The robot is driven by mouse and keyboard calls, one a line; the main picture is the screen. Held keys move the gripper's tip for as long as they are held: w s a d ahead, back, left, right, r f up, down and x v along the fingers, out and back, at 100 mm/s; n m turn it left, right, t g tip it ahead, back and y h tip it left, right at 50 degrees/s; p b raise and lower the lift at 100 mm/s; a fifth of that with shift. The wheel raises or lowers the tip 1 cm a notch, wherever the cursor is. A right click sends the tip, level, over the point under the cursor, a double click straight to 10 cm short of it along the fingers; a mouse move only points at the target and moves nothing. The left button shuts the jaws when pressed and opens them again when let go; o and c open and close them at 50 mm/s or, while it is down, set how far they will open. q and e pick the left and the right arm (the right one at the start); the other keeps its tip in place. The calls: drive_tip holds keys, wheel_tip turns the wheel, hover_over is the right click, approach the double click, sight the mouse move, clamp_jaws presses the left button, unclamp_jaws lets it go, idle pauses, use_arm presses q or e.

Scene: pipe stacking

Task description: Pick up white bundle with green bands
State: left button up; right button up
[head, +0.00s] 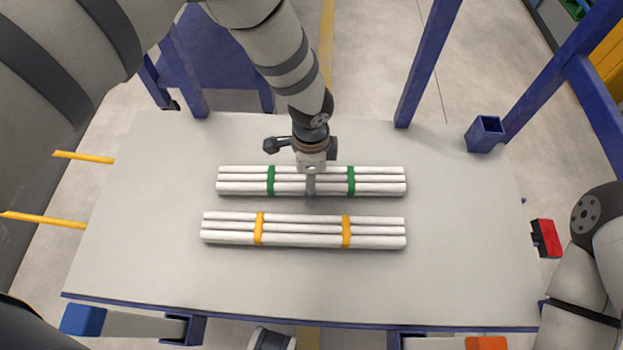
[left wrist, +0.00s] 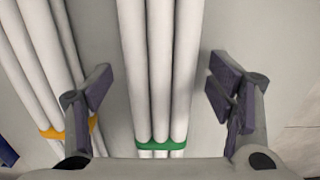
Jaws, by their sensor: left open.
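The white bundle with green bands (head: 245,180) lies flat on the grey table (head: 470,270), running left to right in the head view. My left gripper (head: 311,186) is over its middle, between the two green bands. In the left wrist view the bundle (left wrist: 160,70) runs between the two open fingers of my left gripper (left wrist: 158,98), with a gap on each side and one green band in sight. The fingers' height over the table is hard to tell. My right gripper is not in view; only part of my right arm shows at the right edge.
A second white bundle with orange bands (head: 300,230) lies parallel, nearer the table's front; in the left wrist view it (left wrist: 45,70) is close beside the left finger. A blue square holder (head: 485,133) stands at the table's back right corner. The table's right side is clear.

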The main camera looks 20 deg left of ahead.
use_arm(q)
drive_tip(key=shift+f, duration=0.45)
drive_tip(key=c, duration=1.5)
drive_tip(key=shift+w, duration=0.1)
drive_tip(key=shift+c, duration=0.2)
drive_tip(key=shift+r, duration=0.15)
